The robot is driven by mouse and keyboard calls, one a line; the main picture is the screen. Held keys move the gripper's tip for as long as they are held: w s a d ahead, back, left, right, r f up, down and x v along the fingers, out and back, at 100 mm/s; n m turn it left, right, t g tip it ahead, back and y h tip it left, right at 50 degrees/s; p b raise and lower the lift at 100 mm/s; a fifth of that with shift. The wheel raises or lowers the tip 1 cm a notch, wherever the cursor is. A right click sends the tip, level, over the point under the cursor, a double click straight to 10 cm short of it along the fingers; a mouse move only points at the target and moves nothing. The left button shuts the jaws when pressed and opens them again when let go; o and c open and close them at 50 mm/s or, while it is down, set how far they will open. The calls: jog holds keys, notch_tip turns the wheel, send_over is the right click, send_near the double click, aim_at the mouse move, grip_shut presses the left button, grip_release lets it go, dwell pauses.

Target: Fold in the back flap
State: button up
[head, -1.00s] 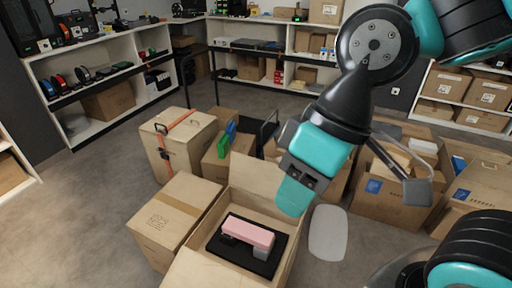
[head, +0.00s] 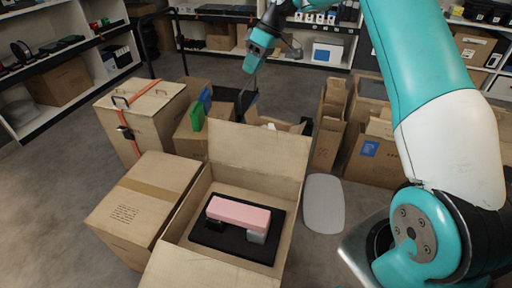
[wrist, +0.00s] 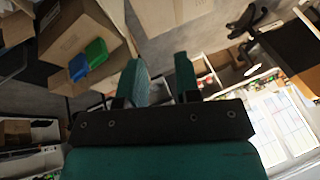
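The open carton (head: 281,246) stands on the floor at the bottom middle of the head view. Its back flap (head: 258,157) stands up, tilted slightly backward. Its front flap (head: 187,268) is folded outward toward me. Inside, a black insert (head: 203,240) holds a pink block-like item (head: 238,213) with a light grey part. My gripper (head: 249,66) is beyond and above the back flap in the head view, apart from it. In the wrist view my gripper's two teal fingers (wrist: 162,76) have a gap between them, with nothing held. The carton is not clearly identifiable there.
A closed carton (head: 143,202) stands close on the left. Behind are a strapped box (head: 146,117) and a box with green and blue items (head: 196,143). More cartons (head: 375,138) stand at the right. A light rounded pad (head: 323,204) lies on the floor right of the open carton.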

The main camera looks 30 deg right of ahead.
jog(key=w+d+f+b, duration=0.3)
jog(key=d+f, duration=0.8)
jog(key=f, duration=0.2)
jog(key=b, duration=0.7)
send_near(256, 134)
jog(key=x, duration=0.9)
jog(key=shift+w+a+f, duration=0.1)
jog(key=shift+w+f, duration=0.05)
jog(key=shift+w, duration=0.05)
grip_shut()
